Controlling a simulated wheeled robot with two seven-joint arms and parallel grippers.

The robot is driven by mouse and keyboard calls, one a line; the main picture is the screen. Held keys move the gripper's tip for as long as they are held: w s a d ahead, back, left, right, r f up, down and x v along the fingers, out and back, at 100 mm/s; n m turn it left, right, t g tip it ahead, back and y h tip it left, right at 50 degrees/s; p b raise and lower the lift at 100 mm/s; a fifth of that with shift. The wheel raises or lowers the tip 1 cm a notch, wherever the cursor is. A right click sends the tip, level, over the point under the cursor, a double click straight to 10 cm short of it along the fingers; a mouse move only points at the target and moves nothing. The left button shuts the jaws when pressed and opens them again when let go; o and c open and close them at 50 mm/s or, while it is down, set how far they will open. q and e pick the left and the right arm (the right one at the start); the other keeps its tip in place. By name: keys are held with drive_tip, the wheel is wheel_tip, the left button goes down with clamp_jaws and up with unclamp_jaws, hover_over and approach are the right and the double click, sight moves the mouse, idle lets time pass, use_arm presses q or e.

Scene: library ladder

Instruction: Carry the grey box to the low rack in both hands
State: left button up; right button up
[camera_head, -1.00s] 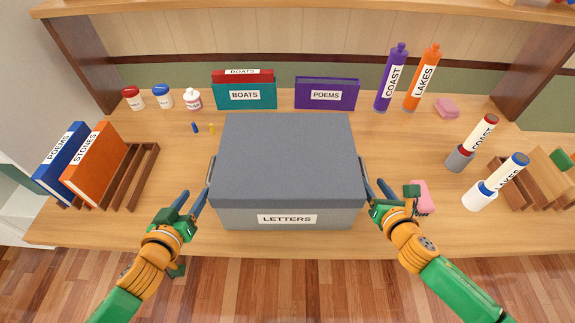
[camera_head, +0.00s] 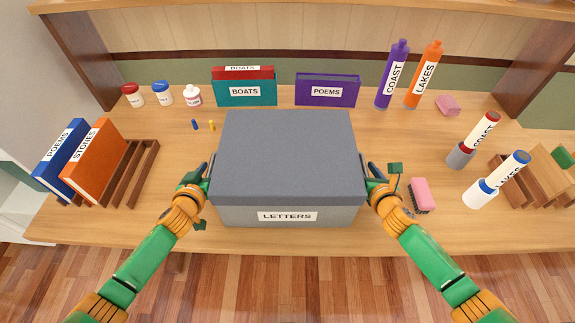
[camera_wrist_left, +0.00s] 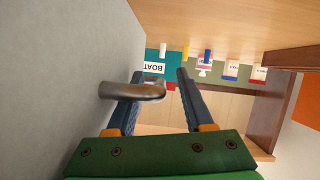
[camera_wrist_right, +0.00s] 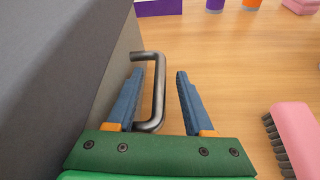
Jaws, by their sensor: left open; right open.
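The grey box (camera_head: 287,160), with a darker lid and a LETTERS label (camera_head: 287,216), sits on the wooden table. My left gripper (camera_head: 203,177) is at its left side and my right gripper (camera_head: 372,178) at its right side. In the left wrist view my open left gripper (camera_wrist_left: 160,80) has the box's metal handle (camera_wrist_left: 132,91) at its left finger, reaching between the fingers. In the right wrist view my open right gripper (camera_wrist_right: 160,75) has the other handle (camera_wrist_right: 156,95) between its fingers, nearer the left finger. No low rack is clearly identifiable.
A pink brush (camera_head: 421,194) lies right of my right gripper. At left, blue and orange books (camera_head: 95,160) stand by a slatted wooden holder (camera_head: 133,172). Bottles, jars and two file boxes line the back. Labelled tubes (camera_head: 482,135) stand at right.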

use_arm(q)
clamp_jaws()
use_arm(e)
clamp_jaws()
idle(1.1)
